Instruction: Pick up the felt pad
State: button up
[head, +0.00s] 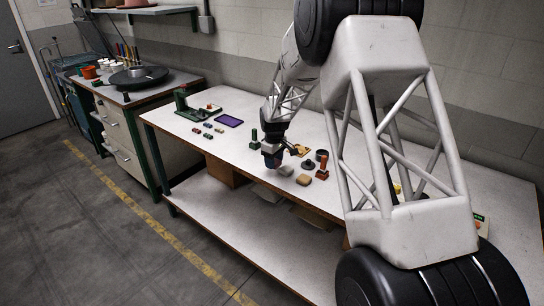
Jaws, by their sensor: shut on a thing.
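My gripper (272,162) is low over the front part of the workbench, pointing down. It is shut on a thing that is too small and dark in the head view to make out. A pale grey pad-like piece (286,170) lies on the bench just right of the gripper. A tan block-like piece (304,180) lies a little farther right. I cannot tell which piece is the felt pad, or whether the gripper touches the pale one.
A red-handled stamp (322,167), a dark round piece (308,164) and a green stand (254,138) are close by. A purple-screened tablet (229,121) and a green press (186,104) are farther left. The bench's front edge is near; bare top lies left of the gripper.

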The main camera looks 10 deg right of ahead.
jog(key=s, duration=0.9)
jog(key=shift+s+d+r, duration=0.25)
jog(key=shift+d+r, duration=0.05)
jog(key=shift+r, duration=0.15)
jog(key=shift+w, duration=0.15)
jog(key=w+d, duration=0.1)
jog(key=w, duration=0.3)
jog(key=w+d+r, duration=0.1)
jog(key=w+d, duration=0.1)
jog(key=w, duration=0.1)
jog(key=w+d+r, duration=0.1)
jog(key=w, duration=0.3)
jog(key=shift+w+d, duration=0.35)
jog(key=shift+d, duration=0.05)
jog(key=w+d+r, duration=0.1)
jog(key=w+d, duration=0.7)
jog(key=w, duration=0.5)
jog(key=shift+r+m, duration=0.25)
jog(key=shift+m, duration=0.05)
jog(key=shift+f, duration=0.15)
jog(key=shift+f, duration=3.15)
jog(key=shift+f, duration=0.55)
